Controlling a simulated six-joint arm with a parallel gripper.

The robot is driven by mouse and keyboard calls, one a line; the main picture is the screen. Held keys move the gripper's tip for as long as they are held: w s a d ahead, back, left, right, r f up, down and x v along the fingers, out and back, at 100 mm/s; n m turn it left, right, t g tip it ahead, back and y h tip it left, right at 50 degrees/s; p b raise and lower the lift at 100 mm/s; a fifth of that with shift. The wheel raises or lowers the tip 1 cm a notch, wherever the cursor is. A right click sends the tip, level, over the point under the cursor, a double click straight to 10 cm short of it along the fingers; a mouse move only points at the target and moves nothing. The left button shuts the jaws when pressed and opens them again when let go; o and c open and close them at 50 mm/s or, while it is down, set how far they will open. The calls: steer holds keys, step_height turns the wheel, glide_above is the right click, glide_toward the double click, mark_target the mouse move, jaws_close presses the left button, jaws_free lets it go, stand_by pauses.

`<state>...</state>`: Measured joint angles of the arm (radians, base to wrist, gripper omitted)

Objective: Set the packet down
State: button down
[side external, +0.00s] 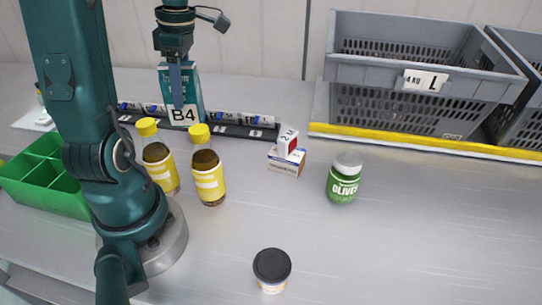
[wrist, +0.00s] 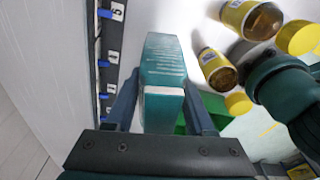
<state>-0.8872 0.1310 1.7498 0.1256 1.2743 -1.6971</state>
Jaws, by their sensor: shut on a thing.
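The packet is a teal box with pale printing; in the side view (side external: 194,84) it stands upright at the back left, partly behind my fingers. A white B4 label (side external: 181,115) shows at the packet's lower part. I cannot tell whether the packet's base touches the surface.
A dark numbered rail (side external: 250,131) runs beside the packet. Two yellow-capped bottles (side external: 208,180) stand in front of it. A green divided tray (side external: 40,185), small boxes (side external: 286,162), an olives jar (side external: 343,180), a dark-lidded jar (side external: 272,268) and grey crates (side external: 420,60) are around. The front right is clear.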

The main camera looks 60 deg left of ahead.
steer(key=shift+r+m, duration=0.45)
steer(key=shift+m, duration=0.05)
steer(key=shift+w+d+r+m, duration=0.1)
steer(key=shift+w+m, duration=0.3)
steer(key=shift+m, duration=0.3)
steer(key=w+d+r+m+t, duration=0.1)
steer(key=w+d+m, duration=0.4)
steer(key=d+m, duration=0.55)
steer(key=w+d+m+t, duration=0.1)
steer(key=w+d+m, duration=0.5)
steer(key=d, duration=0.7)
steer(key=shift+m, duration=0.65)
steer(key=shift+s+d+f, duration=0.3)
steer(key=shift+d+f, duration=1.55)
steer(key=shift+d, duration=0.1)
steer(key=shift+s+d+f, duration=0.35)
steer(key=shift+d+f, duration=1.45)
steer(key=shift+d, duration=0.15)
steer(key=shift+s+d+f, duration=0.3)
steer(key=shift+d+f, duration=1.55)
steer(key=shift+d, duration=0.1)
steer(key=shift+f, duration=0.15)
steer(key=shift+c, duration=1.3)
jaws_free()
